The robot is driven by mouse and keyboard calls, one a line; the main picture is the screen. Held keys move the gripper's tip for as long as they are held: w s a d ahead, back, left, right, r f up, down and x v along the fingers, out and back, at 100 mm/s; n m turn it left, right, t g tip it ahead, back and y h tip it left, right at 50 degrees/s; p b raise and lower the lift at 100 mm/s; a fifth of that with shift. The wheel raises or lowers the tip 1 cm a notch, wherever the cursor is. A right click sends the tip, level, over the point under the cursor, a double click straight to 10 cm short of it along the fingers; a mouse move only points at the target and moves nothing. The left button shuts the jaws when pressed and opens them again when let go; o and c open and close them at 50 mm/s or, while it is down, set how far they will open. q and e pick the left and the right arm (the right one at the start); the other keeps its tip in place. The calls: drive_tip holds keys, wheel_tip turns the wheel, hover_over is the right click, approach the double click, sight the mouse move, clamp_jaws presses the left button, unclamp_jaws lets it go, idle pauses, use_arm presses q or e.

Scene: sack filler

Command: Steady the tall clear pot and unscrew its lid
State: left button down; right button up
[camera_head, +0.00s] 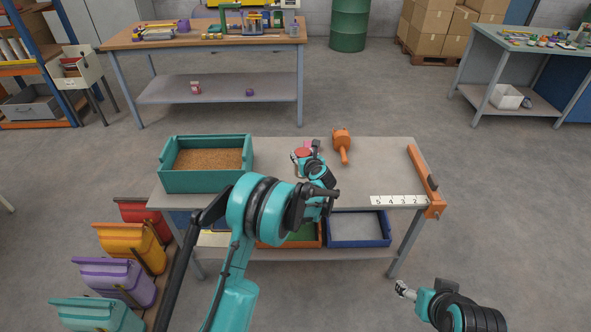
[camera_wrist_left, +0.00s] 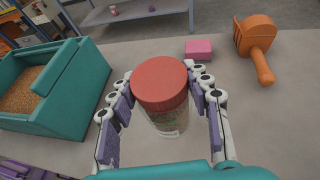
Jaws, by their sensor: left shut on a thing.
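The tall clear pot (camera_wrist_left: 168,124) stands upright on the workbench with its red lid (camera_wrist_left: 160,82) on top. In the head view the red lid (camera_head: 302,153) shows just past my left gripper (camera_head: 304,160), and the pot's body is mostly hidden by the gripper. In the left wrist view the two fingers of my left gripper (camera_wrist_left: 163,102) are on either side of the pot just below the lid, shut on it. My right gripper (camera_head: 402,290) is low at the lower right, off the bench and away from the pot; its fingers are too small to read.
A teal bin of brown grain (camera_head: 164,181) stands left on the bench. An orange scoop (camera_head: 342,142) and a pink block (camera_wrist_left: 199,49) lie behind the pot. A numbered strip (camera_head: 398,201) and an orange bar (camera_head: 421,172) are at the right. Bench space right of the pot is clear.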

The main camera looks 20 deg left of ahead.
use_arm(q)
drive_tip(key=a+f, duration=0.2)
drive_tip(key=a, duration=0.1)
drive_tip(key=shift+w+b, duration=0.35)
drive_tip(key=shift+w, duration=0.05)
wheel_tip(320, 180, down, 4)
drive_tip(key=shift+b, duration=0.95)
drive_tip(key=shift+r, duration=0.1)
drive_tip(key=c, duration=0.7)
unclamp_jaws()
